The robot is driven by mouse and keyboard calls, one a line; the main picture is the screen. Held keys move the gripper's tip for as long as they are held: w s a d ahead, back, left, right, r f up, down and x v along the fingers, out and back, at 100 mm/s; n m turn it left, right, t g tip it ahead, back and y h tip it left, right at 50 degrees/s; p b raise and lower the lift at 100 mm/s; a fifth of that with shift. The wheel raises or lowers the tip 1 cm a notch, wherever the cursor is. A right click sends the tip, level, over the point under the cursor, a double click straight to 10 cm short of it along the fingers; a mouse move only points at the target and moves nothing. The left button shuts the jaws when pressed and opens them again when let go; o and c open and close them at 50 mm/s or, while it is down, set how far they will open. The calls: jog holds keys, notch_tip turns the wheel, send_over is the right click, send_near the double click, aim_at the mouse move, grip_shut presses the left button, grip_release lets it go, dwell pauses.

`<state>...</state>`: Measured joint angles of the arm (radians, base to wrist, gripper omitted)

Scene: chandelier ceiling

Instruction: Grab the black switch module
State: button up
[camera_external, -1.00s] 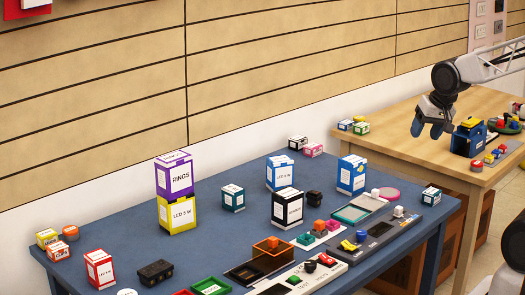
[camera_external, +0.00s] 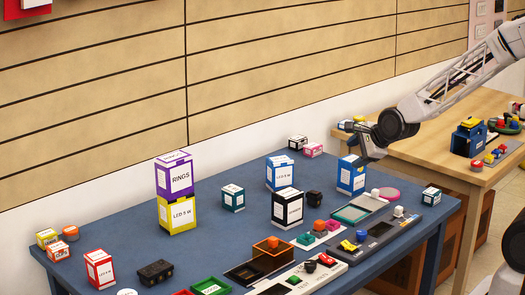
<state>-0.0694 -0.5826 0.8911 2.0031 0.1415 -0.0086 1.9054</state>
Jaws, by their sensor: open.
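Two black parts lie on the blue table (camera_external: 110,230). A small black block (camera_external: 314,199) stands right of a black-and-white box (camera_external: 287,207). A longer black part (camera_external: 155,272) with a bumpy top lies at the front left. I cannot tell for sure which one is the switch module. My gripper (camera_external: 368,152) is open and empty, over the back right of the table by the blue-and-white box (camera_external: 351,177). It is above and right of the small black block, well apart from both black parts.
A purple box (camera_external: 174,174) stands on a yellow box (camera_external: 178,214) mid-table. A grey tray (camera_external: 377,243), an orange open bin (camera_external: 268,258) and a green tray (camera_external: 211,287) line the front right. A wooden table (camera_external: 430,152) stands behind. The table's left middle is clear.

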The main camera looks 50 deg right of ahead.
jog(key=w+f+m+t, duration=0.2)
jog(key=w+f+m, duration=0.3)
jog(key=f+m, duration=0.1)
jog(key=m+t, duration=0.2)
jog(key=m, duration=0.4)
send_near(312, 193)
jog(key=w, duration=0.3)
jog(key=shift+w+d+f+h, duration=0.2)
jog(key=shift+d+f+h, duration=0.1)
jog(key=shift+w+f+m, duration=0.2)
jog(key=shift+f+m, duration=0.4)
jog(key=shift+m, duration=0.2)
jog(key=shift+x, duration=1.3)
jog(key=shift+w+f, duration=0.1)
jog(key=shift+x, duration=2.45)
jog(key=shift+c, duration=0.4)
